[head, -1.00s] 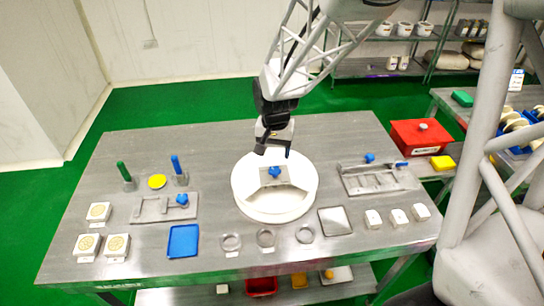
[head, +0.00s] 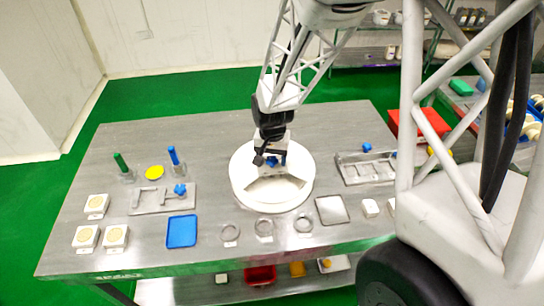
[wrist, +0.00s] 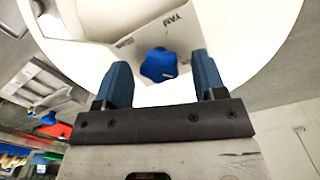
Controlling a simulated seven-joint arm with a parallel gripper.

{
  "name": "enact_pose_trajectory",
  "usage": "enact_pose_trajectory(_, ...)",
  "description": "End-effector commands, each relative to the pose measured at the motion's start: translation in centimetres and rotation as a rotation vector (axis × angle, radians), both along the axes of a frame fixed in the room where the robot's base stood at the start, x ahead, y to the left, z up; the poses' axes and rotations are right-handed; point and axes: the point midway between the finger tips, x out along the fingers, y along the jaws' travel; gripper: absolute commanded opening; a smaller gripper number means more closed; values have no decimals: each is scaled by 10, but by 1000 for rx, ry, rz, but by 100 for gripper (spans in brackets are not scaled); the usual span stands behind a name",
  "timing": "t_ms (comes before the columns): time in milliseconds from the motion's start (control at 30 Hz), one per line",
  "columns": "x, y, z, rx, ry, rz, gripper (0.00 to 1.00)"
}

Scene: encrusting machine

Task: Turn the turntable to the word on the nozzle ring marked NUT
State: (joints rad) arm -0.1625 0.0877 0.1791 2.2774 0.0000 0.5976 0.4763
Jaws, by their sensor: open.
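The white round turntable (head: 240,188) stands at the middle of the table, with a light grey wedge-shaped plate (head: 280,190) on top. A blue lobed knob (wrist: 159,65) sits at the plate and is partly hidden by my gripper in the head view. In the wrist view, the word YAM shows upside down beside the knob. My gripper (wrist: 160,58) is open, its two dark blue fingers on either side of the knob, with gaps visible. Three grey rings (head: 229,232) lie in front of the turntable; their labels are unreadable.
A flat fixture (head: 147,199) with a blue knob and a blue tray (head: 182,231) lie left. Another fixture (head: 365,170) and a grey square plate (head: 332,210) lie right. Several round-topped white blocks (head: 96,204) stand far left. A red box (head: 404,124) stands beyond the right edge.

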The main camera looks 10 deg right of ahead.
Motion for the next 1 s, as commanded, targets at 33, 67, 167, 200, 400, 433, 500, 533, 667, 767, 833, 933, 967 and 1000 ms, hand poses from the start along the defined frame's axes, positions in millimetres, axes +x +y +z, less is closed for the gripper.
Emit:
enact_pose_trajectory(33,0,0,0,0,0,0,64)
enact_pose_trajectory(67,0,0,0,0,0,0,64)
enact_pose_trajectory(167,0,0,0,0,0,0,64)
enact_pose_trajectory(200,0,0,0,0,0,0,59)
enact_pose_trajectory(400,0,0,0,0,0,0,29)
enact_pose_trajectory(433,0,0,0,0,0,0,24)
enact_pose_trajectory(500,0,0,0,0,0,0,14)
enact_pose_trajectory(533,0,0,0,0,0,0,9)
enact_pose_trajectory(667,0,0,0,0,0,0,0)
enact_pose_trajectory(767,0,0,0,0,0,-3,0)
enact_pose_trajectory(833,0,0,1,0,0,-9,0)
enact_pose_trajectory(933,0,0,1,1,-1,-26,0)
enact_pose_trajectory(967,0,0,1,1,-1,-34,0)
enact_pose_trajectory(1000,1,0,1,1,-1,-46,0)
